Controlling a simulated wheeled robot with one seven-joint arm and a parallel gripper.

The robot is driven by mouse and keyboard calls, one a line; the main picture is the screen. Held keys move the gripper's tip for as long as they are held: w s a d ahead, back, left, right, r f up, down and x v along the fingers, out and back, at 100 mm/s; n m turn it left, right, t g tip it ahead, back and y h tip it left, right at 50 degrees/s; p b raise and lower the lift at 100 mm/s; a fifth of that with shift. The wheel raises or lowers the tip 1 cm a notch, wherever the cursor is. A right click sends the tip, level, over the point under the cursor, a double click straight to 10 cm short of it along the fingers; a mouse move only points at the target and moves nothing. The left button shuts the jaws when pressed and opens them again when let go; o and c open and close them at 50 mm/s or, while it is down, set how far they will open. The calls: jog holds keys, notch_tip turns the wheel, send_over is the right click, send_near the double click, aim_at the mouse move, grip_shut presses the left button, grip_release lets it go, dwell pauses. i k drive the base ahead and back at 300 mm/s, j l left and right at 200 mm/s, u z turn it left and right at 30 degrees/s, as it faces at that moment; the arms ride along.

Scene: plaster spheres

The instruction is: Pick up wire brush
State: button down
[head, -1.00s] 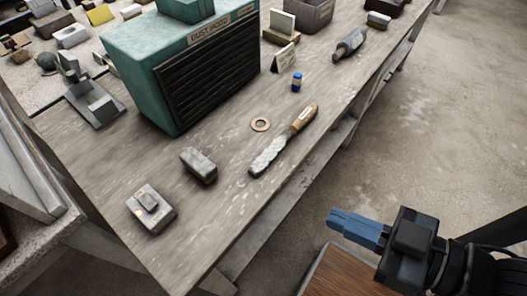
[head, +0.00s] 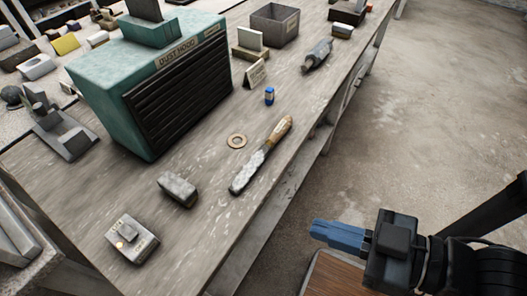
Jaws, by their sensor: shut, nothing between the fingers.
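The wire brush (head: 262,155) lies flat on the workbench near its front edge, with a wooden handle towards the back right and a pale, rough grey part towards the front left. My gripper (head: 314,232) is shut and empty, its blue fingers together and pointing left. It is off the bench's front side, to the lower right of the brush and well apart from it.
The long grey bench (head: 200,230) also holds a teal dust hood (head: 150,75), a grey block (head: 178,190), a switch box (head: 132,240), a ring (head: 237,141), a small blue bottle (head: 269,96) and a grey cylindrical tool (head: 317,55). Open floor (head: 440,110) lies to the right.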

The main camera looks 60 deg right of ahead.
aim_at(181, 190)
jog(key=k+j+u, duration=0.15)
jog(key=k+u, duration=0.3)
jog(key=k+j+u, duration=0.3)
jog(key=k+u, duration=0.15)
jog(key=k, duration=0.1)
